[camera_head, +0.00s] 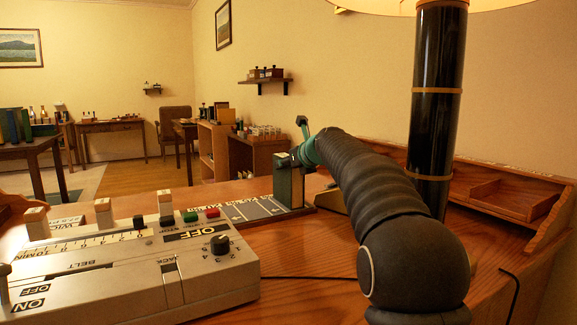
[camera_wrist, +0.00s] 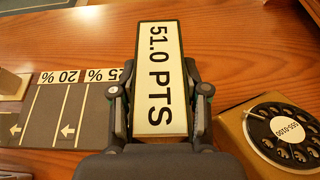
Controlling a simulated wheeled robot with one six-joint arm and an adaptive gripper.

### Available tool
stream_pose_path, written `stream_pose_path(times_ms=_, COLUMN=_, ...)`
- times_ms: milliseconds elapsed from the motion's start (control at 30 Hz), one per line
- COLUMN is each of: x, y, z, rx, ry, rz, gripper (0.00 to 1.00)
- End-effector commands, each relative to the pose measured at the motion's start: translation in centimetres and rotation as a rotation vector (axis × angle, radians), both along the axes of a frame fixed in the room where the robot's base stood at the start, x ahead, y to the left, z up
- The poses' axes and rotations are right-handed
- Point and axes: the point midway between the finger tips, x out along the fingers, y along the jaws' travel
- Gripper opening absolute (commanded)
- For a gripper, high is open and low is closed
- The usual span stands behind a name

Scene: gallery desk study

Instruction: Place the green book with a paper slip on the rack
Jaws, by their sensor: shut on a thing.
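A dark green upright block, book-like, (camera_head: 289,187) is at the right end of a grey lane board (camera_head: 245,209) in the head view. In the wrist view its top (camera_wrist: 160,80) carries a white label reading "51.0 PTS". My gripper (camera_wrist: 158,98) is shut on it, one finger on each long side. In the head view my gripper (camera_head: 303,154) is at the block's top, partly hidden by my arm. I cannot tell whether the block's foot touches the board. No separate paper slip shows. I cannot tell for sure which thing is the rack.
A control box (camera_head: 130,262) with switches and a knob fills the front left. A rotary dial phone (camera_wrist: 285,130) is right of the block in the wrist view. A black lamp column (camera_head: 437,100) and wooden desk compartments (camera_head: 505,195) stand at right. Bare desk lies in front.

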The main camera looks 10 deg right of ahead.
Motion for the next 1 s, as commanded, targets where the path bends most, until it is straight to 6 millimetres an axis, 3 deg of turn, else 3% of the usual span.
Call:
stream_pose_path(times_ms=133, x=0.0, y=0.0, z=-0.2, rx=0.000, ry=-0.001, rz=-0.001, gripper=0.00)
stream_pose_path(times_ms=167, x=0.0, y=0.0, z=-0.3, rx=0.000, ry=0.001, rz=0.000, gripper=0.53)
stream_pose_path(times_ms=233, x=0.0, y=0.0, z=-0.3, rx=0.000, ry=0.001, rz=0.000, gripper=0.70)
stream_pose_path(times_ms=667, x=-0.4, y=-0.2, z=0.2, rx=0.000, ry=0.000, rz=-0.001, gripper=0.70)
stream_pose_path(times_ms=1000, x=-5.8, y=-1.9, z=2.5, rx=0.000, ry=-0.001, rz=-0.002, gripper=0.70)
